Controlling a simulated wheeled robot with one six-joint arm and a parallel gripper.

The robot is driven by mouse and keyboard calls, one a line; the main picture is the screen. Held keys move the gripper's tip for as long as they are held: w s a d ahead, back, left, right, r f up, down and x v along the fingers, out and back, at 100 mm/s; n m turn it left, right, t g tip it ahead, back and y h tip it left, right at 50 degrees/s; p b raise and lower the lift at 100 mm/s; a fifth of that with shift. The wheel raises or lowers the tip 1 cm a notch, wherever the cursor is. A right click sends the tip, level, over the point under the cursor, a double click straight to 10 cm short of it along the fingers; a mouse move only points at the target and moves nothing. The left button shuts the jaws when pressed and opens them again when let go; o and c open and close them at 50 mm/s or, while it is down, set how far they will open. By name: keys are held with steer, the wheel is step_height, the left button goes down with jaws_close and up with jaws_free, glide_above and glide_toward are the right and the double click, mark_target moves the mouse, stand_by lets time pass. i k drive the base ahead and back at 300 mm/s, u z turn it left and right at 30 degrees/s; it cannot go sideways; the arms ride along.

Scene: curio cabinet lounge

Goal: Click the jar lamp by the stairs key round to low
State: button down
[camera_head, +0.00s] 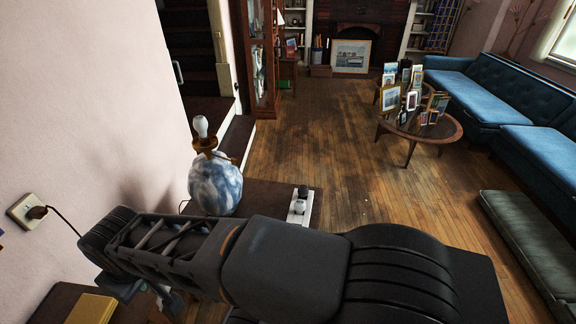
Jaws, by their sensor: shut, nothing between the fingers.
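The jar lamp (215,186) has a round blue-and-white marbled body. It stands upright on a dark wooden table top (262,195), near the stairs. A brass fitting (205,144) is at its neck, with a bare pale bulb (200,126) above; the bulb shows no clear glow. My gripper (168,300) shows only in part below the arm's left end, apart from the lamp and lower in the picture. Its fingers are shut and empty.
A wall outlet (28,211) holds a plug with a dark cord. A white block with small fittings (292,214) is right of the lamp. A yellow book (92,309) lies lower left. A round table with frames (447,130) and a blue sofa (490,90) are farther right. Wooden floor between is clear.

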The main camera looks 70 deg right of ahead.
mark_target(235, 161)
steer(key=z, duration=0.55)
steer(key=k, duration=0.8)
steer(key=z, duration=0.65)
steer(key=i, duration=0.15)
steer(key=u, duration=2)
steer(key=k, duration=1.1)
steer(key=z, duration=1.35)
steer(key=i, duration=1)
